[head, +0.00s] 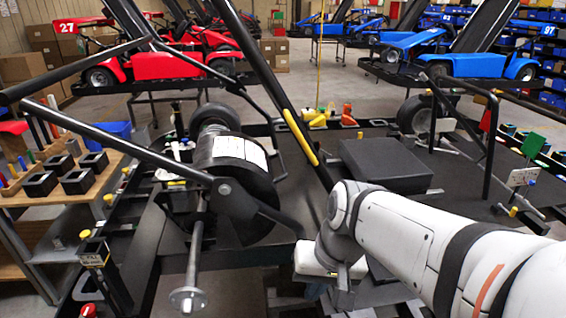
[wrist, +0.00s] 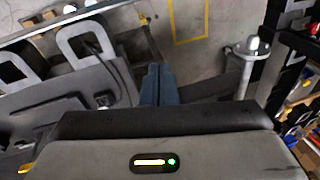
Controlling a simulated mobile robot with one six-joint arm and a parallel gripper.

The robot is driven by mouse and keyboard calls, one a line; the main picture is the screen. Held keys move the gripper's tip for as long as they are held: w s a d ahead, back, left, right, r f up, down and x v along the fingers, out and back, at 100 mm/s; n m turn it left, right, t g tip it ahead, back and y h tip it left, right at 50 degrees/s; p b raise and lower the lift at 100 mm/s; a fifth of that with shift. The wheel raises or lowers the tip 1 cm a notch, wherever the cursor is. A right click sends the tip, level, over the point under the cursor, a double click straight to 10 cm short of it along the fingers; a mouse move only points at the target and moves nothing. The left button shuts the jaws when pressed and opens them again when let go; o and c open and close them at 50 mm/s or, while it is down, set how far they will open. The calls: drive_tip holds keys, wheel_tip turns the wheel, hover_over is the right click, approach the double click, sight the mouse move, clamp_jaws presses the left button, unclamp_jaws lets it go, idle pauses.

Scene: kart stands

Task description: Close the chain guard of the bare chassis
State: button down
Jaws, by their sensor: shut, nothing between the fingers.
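The bare chassis (head: 300,215) is a black kart frame with a flat dark deck in the head view. On its left side is a black rounded housing (head: 262,212) with a white label, which looks like the chain guard. I cannot tell how far it stands open. A metal axle with a round hub (head: 188,298) sticks out in front of it, and the hub also shows in the wrist view (wrist: 250,47). My gripper (wrist: 158,72) is shut and empty, pointing down over the chassis and floor.
Black tubes (head: 262,75) cross above the deck. A dark flat box (head: 385,165) sits on the deck. A wooden bench (head: 65,180) with black square holders stands at the left. Red (head: 150,60) and blue karts (head: 470,65) stand behind. A yellow floor outline (wrist: 190,38) is clear.

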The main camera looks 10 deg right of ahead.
drive_tip(key=w+a+f+m+t+y+b, duration=0.1)
drive_tip(key=w+a+m+y+b, duration=0.3)
drive_tip(key=w+y, duration=0.6)
drive_tip(key=w+d+r+m+t+y+b, duration=0.25)
drive_tip(key=w+d+m+t, duration=0.45)
drive_tip(key=w+d+t, duration=0.7)
drive_tip(key=w+a+r+g+p, duration=0.1)
drive_tip(key=w+a+r+p, duration=0.1)
drive_tip(key=w+a, duration=0.5)
drive_tip(key=shift+w+a+r+h+p, duration=0.2)
drive_tip(key=shift+w+r+h+p, duration=0.15)
drive_tip(key=shift+w+r+p, duration=0.1)
drive_tip(key=shift+s, duration=0.1)
